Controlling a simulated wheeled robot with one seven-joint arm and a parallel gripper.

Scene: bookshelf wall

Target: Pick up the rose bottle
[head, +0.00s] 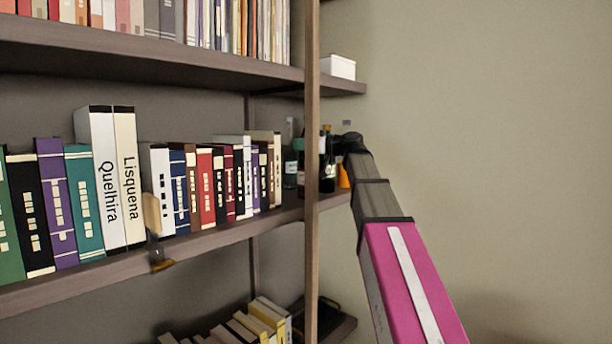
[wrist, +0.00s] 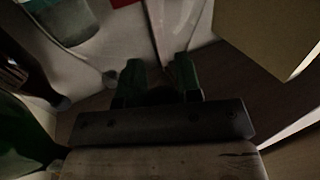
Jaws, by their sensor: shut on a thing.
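A pale, slightly pinkish see-through shape, which looks like the rose bottle (wrist: 178,22), lies just past and between the fingertips. The gripper is shut on it, though the gripped part is dark and hard to make out. In the head view my gripper (head: 350,143) is at the right end of the middle shelf, beside several bottles. The shelf post and the bottles partly hide that spot, and I cannot pick out the rose bottle there.
A dark bottle (head: 328,165) and a clear bottle (head: 290,168) stand near the wooden post (head: 312,240). An orange item (head: 343,177) is beside them. Books (head: 205,185) fill the shelf to the left. A white box (head: 341,67) sits above. The right side is open.

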